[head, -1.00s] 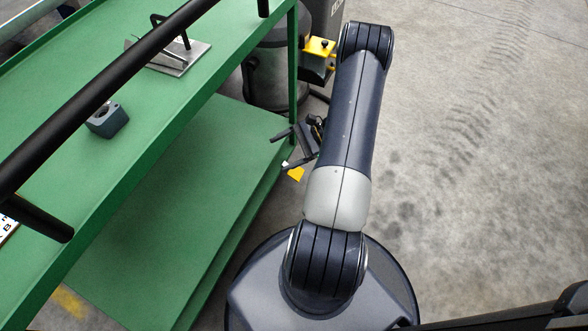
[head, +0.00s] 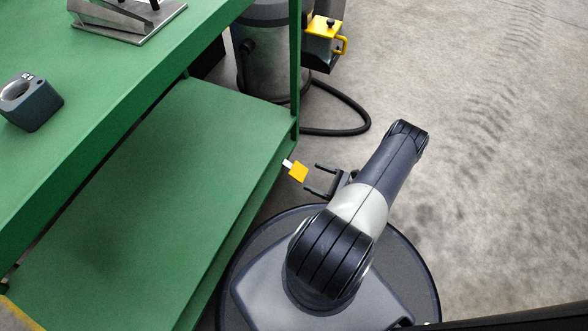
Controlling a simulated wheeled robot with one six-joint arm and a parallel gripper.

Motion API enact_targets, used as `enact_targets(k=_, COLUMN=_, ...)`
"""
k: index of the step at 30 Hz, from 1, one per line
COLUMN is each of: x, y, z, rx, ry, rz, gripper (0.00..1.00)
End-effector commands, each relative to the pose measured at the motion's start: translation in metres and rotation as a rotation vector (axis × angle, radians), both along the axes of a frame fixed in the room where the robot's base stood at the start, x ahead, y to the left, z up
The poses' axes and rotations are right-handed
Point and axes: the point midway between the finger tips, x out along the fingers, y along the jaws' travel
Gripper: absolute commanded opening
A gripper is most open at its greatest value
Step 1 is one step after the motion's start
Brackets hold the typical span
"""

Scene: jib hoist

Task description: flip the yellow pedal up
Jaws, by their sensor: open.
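The yellow pedal (head: 298,172) is a small flat plate on a short pale stem at the right edge of the green cart's lower shelf. It stands out from the cart over the floor. I cannot tell its exact tilt. My gripper (head: 313,179) is just to the right of the pedal in the picture. Its two dark fingers are spread and point left towards the pedal, with nothing between them. I cannot tell whether a fingertip touches the pedal.
The green cart (head: 190,150) fills the left side, with a dark ring-topped block (head: 31,101) and a metal bracket (head: 128,18) on top. Behind it stand a grey drum (head: 262,50), a yellow box (head: 324,34) and a black hose (head: 350,112). The floor at right is clear.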

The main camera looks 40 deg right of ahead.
Motion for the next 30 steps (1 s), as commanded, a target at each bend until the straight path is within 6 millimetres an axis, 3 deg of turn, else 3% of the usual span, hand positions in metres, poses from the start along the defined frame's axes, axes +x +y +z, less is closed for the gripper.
enact_targets(k=9, x=0.049, y=0.03, z=-0.002, rx=-0.001, ry=0.001, rz=0.008, gripper=0.8)
enact_targets(k=15, x=0.07, y=0.042, z=-0.001, rx=-0.001, ry=0.001, rz=0.005, gripper=0.8)
enact_targets(k=29, x=0.078, y=0.046, z=0.0, rx=-0.001, ry=0.001, rz=0.003, gripper=0.8)
enact_targets(k=30, x=0.078, y=0.046, z=0.0, rx=-0.001, ry=0.001, rz=0.003, gripper=0.77)
